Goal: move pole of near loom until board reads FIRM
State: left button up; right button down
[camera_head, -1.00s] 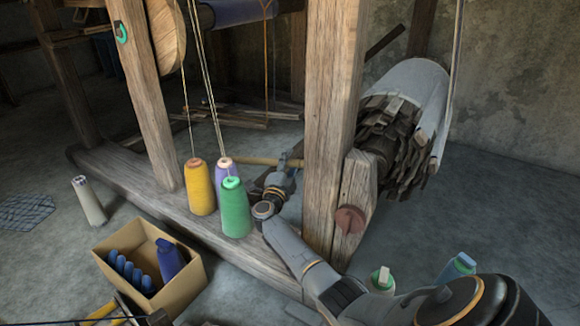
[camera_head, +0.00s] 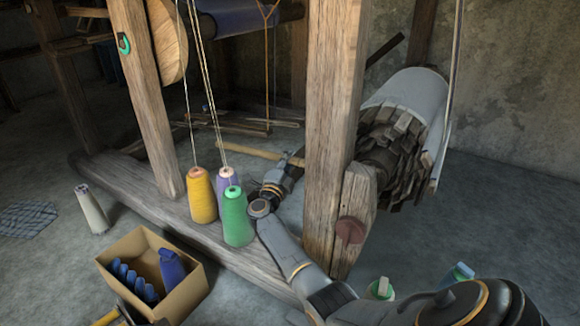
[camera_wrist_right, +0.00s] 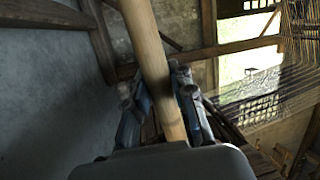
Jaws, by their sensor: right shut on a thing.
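The pole (camera_head: 247,152) is a pale, round wooden rod behind the near loom's upright post (camera_head: 333,135). Its left end points up and away, and its right end is hidden near the post. My right gripper (camera_head: 288,166) is at the pole behind the thread cones. In the right wrist view, the pole (camera_wrist_right: 150,45) runs between the two fingers of my right gripper (camera_wrist_right: 158,92), which is shut around it. I see no board with a reading in either view. My left gripper is not in view.
Yellow (camera_head: 202,197), purple (camera_head: 228,182) and green (camera_head: 236,218) thread cones stand on the loom's base beam (camera_head: 125,185), close to my right arm. A cardboard box (camera_head: 185,292) and a white cone (camera_head: 91,209) are on the floor. A ragged roller (camera_head: 405,120) is right of the post.

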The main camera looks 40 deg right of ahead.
jog(key=c, duration=1.1)
grip_release()
jog(key=shift+a+f, duration=0.1)
jog(key=shift+a, duration=0.1)
jog(key=v, duration=0.7)
jog(key=shift+s+a+f, duration=0.1)
jog(key=shift+s+a, duration=0.05)
